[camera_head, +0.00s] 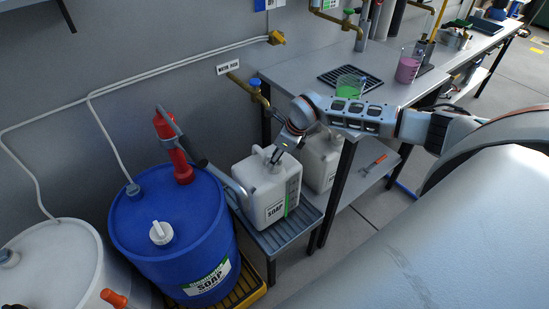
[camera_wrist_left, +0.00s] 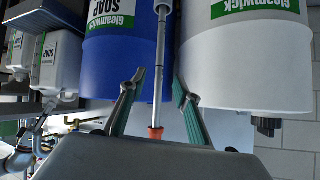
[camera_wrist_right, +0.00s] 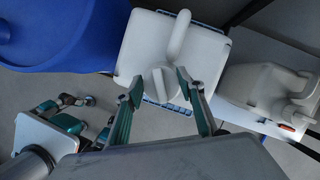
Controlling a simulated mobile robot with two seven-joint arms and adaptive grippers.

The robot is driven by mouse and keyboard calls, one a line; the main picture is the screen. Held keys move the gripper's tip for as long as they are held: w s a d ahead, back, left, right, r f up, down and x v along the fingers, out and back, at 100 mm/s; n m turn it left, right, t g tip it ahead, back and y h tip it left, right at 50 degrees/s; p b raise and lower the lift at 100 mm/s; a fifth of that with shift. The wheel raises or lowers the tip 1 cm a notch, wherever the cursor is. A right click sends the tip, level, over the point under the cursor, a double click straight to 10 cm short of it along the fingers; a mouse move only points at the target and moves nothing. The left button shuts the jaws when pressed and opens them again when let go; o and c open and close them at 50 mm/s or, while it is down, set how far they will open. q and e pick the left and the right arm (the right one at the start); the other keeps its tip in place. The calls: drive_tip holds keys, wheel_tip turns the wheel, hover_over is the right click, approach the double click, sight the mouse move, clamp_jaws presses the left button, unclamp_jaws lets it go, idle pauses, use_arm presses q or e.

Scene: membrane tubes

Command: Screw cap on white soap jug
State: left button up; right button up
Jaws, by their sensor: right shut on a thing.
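The white soap jug (camera_head: 268,192) stands on a low grey stand, upright, with its SOAP label facing front. My right gripper (camera_head: 277,157) reaches down to its top from the right. In the right wrist view the jug (camera_wrist_right: 135,52) shows from above, with its raised handle (camera_wrist_right: 180,35). The white cap (camera_wrist_right: 160,82) is at the jug's opening between the fingers of my right gripper (camera_wrist_right: 160,80), which is shut on it. Whether its thread is engaged is hidden. My left gripper (camera_wrist_left: 160,80) is open and shows only in the left wrist view.
A blue drum (camera_head: 165,220) with a red-handled pump (camera_head: 168,130) stands left of the jug. A white drum (camera_head: 45,270) is farther left. A second white jug (camera_head: 322,150) stands behind right, by the bench (camera_head: 300,80). A grey shaft (camera_wrist_left: 160,60) runs between the left fingers in the picture.

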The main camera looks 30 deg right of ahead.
idle(0.4)
drive_tip(key=o, duration=1)
drive_tip(key=shift+f, duration=0.1)
drive_tip(key=shift+c, duration=0.2)
drive_tip(key=shift+r+p, duration=1.95)
drive_tip(key=shift+r, duration=0.4)
drive_tip(key=shift+r+p, duration=0.3)
drive_tip(key=shift+r, duration=0.9)
drive_tip(key=shift+s, duration=0.1)
